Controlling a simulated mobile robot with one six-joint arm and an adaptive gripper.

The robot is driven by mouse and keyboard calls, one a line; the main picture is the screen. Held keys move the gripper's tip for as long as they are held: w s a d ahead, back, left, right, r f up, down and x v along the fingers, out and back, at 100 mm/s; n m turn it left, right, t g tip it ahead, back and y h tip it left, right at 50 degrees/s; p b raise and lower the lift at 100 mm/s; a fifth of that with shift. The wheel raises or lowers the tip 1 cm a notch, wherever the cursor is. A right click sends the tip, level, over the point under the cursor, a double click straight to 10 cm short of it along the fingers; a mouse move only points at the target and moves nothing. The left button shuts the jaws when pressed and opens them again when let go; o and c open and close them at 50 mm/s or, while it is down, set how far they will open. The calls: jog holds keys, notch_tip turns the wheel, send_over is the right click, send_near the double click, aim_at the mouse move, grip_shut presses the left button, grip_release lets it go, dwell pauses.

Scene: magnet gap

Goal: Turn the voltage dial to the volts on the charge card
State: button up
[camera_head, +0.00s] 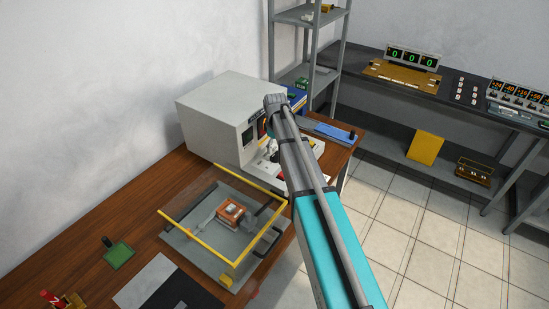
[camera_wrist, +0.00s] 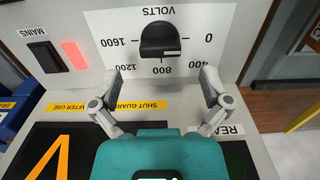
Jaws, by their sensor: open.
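The voltage dial (camera_wrist: 161,40) is a black knob on a white panel, seen upside down in the wrist view under the word VOLTS. Its scale (camera_wrist: 163,71) reads 0, 400, 800, 1200 and 1600. A pale mark shows on the knob's edge near the 800 side, but I cannot tell the exact setting. My gripper (camera_wrist: 161,80) is open, its two fingers apart on either side of the dial's lower scale, not touching the knob. I cannot make out a readable charge card.
A lit red MAINS light (camera_wrist: 74,55) is beside a dark switch (camera_wrist: 43,56). The white cabinet (camera_head: 222,115) stands on the wooden bench (camera_head: 135,205). A yellow-edged clear guard (camera_head: 205,228) is in front of it. A dark shelf bench (camera_head: 450,95) with displays stands right.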

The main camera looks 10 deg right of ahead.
aim_at(275, 154)
jog(key=shift+f+b, duration=1.6)
jog(key=shift+f, duration=0.25)
jog(key=shift+c, duration=0.3)
jog(key=c, duration=1.1)
jog(key=shift+m, duration=0.3)
jog(key=m, duration=0.8)
